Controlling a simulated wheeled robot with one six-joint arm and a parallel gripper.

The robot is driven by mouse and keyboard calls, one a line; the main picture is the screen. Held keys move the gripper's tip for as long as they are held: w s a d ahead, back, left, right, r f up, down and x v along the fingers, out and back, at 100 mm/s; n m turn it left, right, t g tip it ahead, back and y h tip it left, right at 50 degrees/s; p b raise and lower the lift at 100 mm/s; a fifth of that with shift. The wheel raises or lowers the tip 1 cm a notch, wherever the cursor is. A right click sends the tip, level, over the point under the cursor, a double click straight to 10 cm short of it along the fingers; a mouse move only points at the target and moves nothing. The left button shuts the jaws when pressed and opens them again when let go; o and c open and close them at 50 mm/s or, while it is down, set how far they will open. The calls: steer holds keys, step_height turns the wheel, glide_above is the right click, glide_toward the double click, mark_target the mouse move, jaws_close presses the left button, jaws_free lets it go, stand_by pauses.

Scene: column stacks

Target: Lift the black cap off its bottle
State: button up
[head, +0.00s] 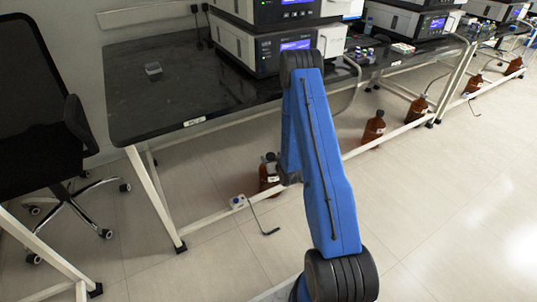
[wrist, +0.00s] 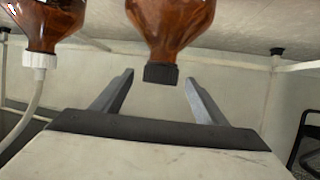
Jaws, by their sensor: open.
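In the wrist view, which looks upside down, a brown glass bottle (wrist: 165,25) has a ribbed black cap (wrist: 160,73). The cap appears between the tips of my gripper (wrist: 160,78), with a visible gap on each side. My gripper is open and holds nothing. I cannot tell whether the cap is level with the fingertips or a little beyond them. In the head view, a brown bottle (head: 267,180) with a dark top stands on the floor under the table, partly hidden by my blue arm. My gripper is hidden there.
Another brown bottle (wrist: 48,22) with a white cap (wrist: 38,62) and tube is close by in the wrist view. In the head view, the black table (head: 150,105) overhangs the bottle area. A white frame bar (head: 215,220) runs low, and a chair (head: 40,100) stands left.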

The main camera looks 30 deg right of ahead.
mark_target(272, 158)
steer(key=shift+c, duration=0.2)
steer(key=c, duration=1.1)
steer(key=shift+o, duration=0.2)
steer(key=shift+r, duration=0.15)
step_height(272, 158, up, 10)
